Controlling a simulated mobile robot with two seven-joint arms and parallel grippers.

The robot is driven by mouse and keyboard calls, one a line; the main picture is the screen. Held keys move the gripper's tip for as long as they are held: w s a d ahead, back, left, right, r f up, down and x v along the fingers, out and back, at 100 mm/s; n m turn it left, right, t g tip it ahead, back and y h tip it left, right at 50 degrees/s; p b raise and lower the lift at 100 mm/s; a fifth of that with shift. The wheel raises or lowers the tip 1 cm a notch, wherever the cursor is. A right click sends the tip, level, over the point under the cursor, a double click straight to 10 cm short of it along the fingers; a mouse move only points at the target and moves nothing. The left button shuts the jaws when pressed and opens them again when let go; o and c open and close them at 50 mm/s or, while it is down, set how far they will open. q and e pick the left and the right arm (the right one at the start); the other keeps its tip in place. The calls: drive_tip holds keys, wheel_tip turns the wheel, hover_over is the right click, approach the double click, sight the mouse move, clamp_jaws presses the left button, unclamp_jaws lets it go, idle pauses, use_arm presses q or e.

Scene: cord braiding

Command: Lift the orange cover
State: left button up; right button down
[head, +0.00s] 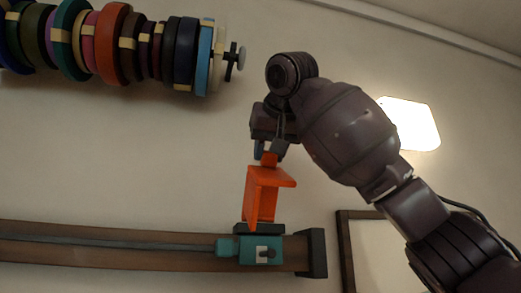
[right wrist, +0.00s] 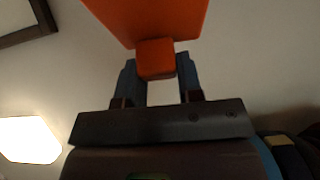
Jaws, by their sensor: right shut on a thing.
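The orange cover (head: 262,196) hangs below my right gripper (head: 267,150) in the head view, just above the right part of the wooden rail. It looks like an angled piece with a small knob on top. My right gripper is shut on that knob. In the right wrist view the cover (right wrist: 150,18) fills the top middle, and its knob (right wrist: 156,58) sits between the two fingers of the right gripper (right wrist: 160,75). Whether the cover's lower end touches the block under it I cannot tell. My left gripper is not in view.
A brown rail (head: 110,246) runs along the bottom left, with a teal block (head: 228,248) and a dark end piece (head: 317,253). A rack of coloured spools (head: 120,42) is at upper left. A framed panel (head: 345,250) and a lit lamp (head: 412,122) are on the right.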

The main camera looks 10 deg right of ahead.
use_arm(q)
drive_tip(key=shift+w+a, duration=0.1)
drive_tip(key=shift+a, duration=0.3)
use_arm(e)
drive_tip(key=shift+w+f, duration=0.1)
drive_tip(key=shift+w, duration=0.25)
drive_tip(key=c, duration=1.1)
unclamp_jaws()
drive_tip(key=o, duration=0.3)
drive_tip(key=shift+d, duration=0.15)
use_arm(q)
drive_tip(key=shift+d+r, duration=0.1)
use_arm(e)
drive_tip(key=shift+o, duration=0.2)
